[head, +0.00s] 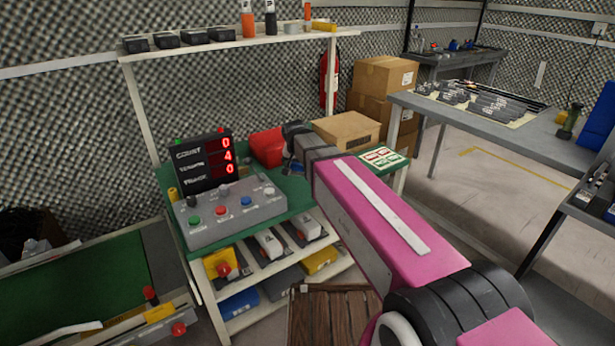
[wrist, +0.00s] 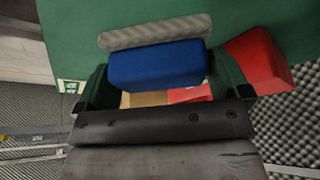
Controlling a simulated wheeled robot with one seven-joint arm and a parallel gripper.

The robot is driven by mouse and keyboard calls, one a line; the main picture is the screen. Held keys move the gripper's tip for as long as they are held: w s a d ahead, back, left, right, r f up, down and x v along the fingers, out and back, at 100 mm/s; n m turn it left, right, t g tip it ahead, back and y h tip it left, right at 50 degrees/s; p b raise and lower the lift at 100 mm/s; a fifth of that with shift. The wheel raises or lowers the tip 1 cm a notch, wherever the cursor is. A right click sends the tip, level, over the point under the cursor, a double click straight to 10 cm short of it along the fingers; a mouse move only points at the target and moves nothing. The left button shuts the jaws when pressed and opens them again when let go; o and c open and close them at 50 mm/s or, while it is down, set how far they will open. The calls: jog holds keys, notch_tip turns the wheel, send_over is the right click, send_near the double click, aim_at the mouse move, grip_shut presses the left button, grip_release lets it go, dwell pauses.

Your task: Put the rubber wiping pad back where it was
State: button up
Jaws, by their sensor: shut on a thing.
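The rubber wiping pad is a blue block (wrist: 157,65) with a grey textured layer (wrist: 155,30) along its far side. It sits between the two dark green fingers of my gripper (wrist: 158,72) in the wrist view, and the gripper is shut on it. Only a small bit of blue shows there. I cannot tell whether the pad touches the bench.
A red bin (head: 267,147) and a cardboard box (head: 345,130) stand close to my gripper on the bench. A control box (head: 230,212) and a lit counter display (head: 205,162) are to the left. A green and white card (head: 383,158) lies to the right.

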jog(key=d+f, duration=0.1)
jog(key=w+d+f, duration=0.1)
jog(key=d, duration=0.1)
jog(key=shift+f, duration=1.95)
jog(key=shift+f, duration=0.15)
jog(key=o, duration=0.6)
jog(key=d+v, duration=0.1)
jog(key=v, duration=1.1)
jog(key=s+d+f+g, duration=0.1)
jog(key=s+d+f, duration=0.3)
jog(key=d+f, duration=0.2)
jog(key=s+d+f+n+g, duration=0.1)
jog(key=s+d+f+g, duration=0.1)
jog(key=s+d+f, duration=0.3)
jog(key=s+d+f+n+g, duration=0.1)
jog(key=s+d+f, duration=0.4)
jog(key=d+f, duration=0.3)
jog(key=shift+f+g+y, duration=0.3)
jog(key=shift+y, duration=0.1)
